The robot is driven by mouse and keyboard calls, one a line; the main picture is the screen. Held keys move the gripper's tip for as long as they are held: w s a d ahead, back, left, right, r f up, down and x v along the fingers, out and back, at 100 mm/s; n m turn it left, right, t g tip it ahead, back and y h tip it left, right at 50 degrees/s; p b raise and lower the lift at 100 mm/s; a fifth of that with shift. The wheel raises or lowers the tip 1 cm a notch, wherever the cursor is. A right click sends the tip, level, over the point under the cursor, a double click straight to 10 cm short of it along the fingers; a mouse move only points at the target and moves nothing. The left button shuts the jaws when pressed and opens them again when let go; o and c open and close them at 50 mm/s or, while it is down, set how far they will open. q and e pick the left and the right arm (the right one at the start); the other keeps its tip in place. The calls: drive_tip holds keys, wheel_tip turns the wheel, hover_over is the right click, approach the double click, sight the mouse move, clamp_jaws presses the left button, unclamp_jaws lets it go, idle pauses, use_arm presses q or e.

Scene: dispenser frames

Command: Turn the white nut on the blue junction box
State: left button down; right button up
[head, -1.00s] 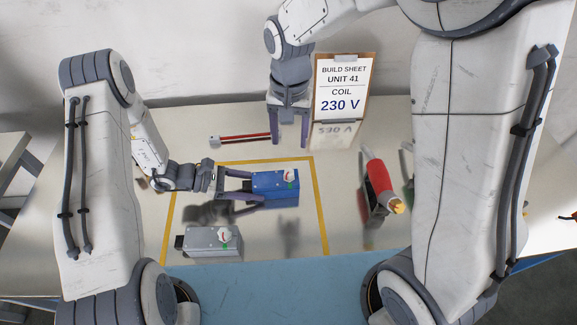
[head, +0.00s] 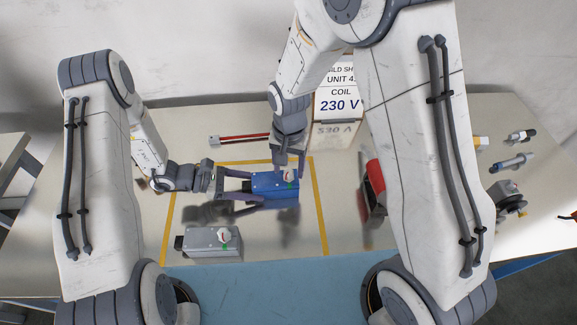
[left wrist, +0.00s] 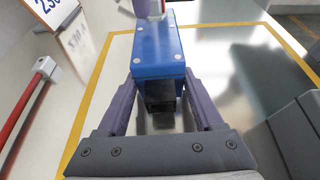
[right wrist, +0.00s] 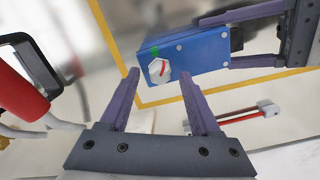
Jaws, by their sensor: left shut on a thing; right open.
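The blue junction box (head: 275,190) lies inside the yellow outline; it also shows in the left wrist view (left wrist: 158,68) and the right wrist view (right wrist: 195,58). Its white nut (right wrist: 158,70) has a red line across its face, and a green mark (right wrist: 154,50) is on the box beside it. My left gripper (head: 250,190) is shut on the box's left end, fingers along its two sides. My right gripper (right wrist: 160,80) is open, pointing down over the nut. In the right wrist view the nut appears between and just past the fingertips; I cannot tell contact.
A grey box (head: 208,245) with a similar white nut stands in front. A build sheet (head: 338,100) reading 230 V stands behind. A red-handled tool (head: 374,176) is to the right, partly hidden by my arm. A red bar (head: 238,139) lies behind. Small parts (head: 514,160) lie far right.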

drive_tip(key=shift+f, duration=0.1)
clamp_jaws()
drive_tip(key=shift+n, duration=0.3)
drive_tip(key=n, duration=0.3)
drive_tip(key=shift+a+n, duration=0.1)
drive_tip(key=shift+n, duration=1.9)
unclamp_jaws()
